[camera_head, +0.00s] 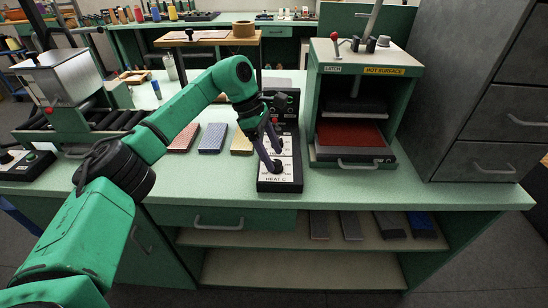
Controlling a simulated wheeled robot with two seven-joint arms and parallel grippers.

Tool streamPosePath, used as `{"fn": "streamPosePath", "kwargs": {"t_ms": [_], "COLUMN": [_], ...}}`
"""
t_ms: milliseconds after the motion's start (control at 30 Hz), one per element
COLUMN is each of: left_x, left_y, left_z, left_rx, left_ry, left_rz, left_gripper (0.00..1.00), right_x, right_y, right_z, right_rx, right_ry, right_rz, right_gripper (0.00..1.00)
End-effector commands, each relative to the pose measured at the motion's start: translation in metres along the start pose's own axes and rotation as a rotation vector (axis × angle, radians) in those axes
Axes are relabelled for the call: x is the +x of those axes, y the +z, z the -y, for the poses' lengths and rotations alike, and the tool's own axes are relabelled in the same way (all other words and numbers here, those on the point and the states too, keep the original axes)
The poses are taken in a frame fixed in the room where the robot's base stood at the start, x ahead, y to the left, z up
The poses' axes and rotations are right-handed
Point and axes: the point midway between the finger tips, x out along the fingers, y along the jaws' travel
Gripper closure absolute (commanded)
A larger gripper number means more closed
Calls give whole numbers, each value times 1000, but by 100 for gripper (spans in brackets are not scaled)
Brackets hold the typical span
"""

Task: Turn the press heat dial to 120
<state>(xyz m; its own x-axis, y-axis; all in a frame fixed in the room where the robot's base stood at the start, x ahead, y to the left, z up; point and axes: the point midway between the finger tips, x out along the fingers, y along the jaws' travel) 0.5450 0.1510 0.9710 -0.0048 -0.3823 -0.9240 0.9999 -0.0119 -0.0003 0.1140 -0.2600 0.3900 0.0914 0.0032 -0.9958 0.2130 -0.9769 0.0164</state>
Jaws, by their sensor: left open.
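The press heat dial (277,167) is a dark knob on a white plate marked HEAT C, near the front end of a black control panel (291,184). The panel lies on the green bench beside the press. My left gripper (273,162) reaches down over the panel with its fingers open around or just above the dial. I cannot tell whether the fingers touch it. The fingers partly hide the dial and its scale, so its setting is not readable. My right gripper is not in view.
The heat press (408,100) with a HOT SURFACE label and a red plate inside stands right of the panel. A grey drawer cabinet (470,100) stands further right. Coloured blocks (212,138) lie left of the panel. The bench front (400,184) is clear.

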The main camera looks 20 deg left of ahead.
Motion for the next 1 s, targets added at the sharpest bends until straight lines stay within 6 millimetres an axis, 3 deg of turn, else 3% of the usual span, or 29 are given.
{"fn": "streamPosePath", "kwargs": {"t_ms": [300,433,600,1000], "left_x": [-93,-120,-130,-129], "left_y": [1,0,0,-1], "left_z": [-1,0,0,0], "left_rx": [0,-2,1,0], "left_ry": [6,4,2,2], "left_rz": [1,2,2,1], "left_gripper": [27,27,27,27], "right_x": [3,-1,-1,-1], "right_y": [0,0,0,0], "right_z": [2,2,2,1], "right_rx": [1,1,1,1], "right_ry": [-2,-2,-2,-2], "right_rz": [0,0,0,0], "right_gripper": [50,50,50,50]}}
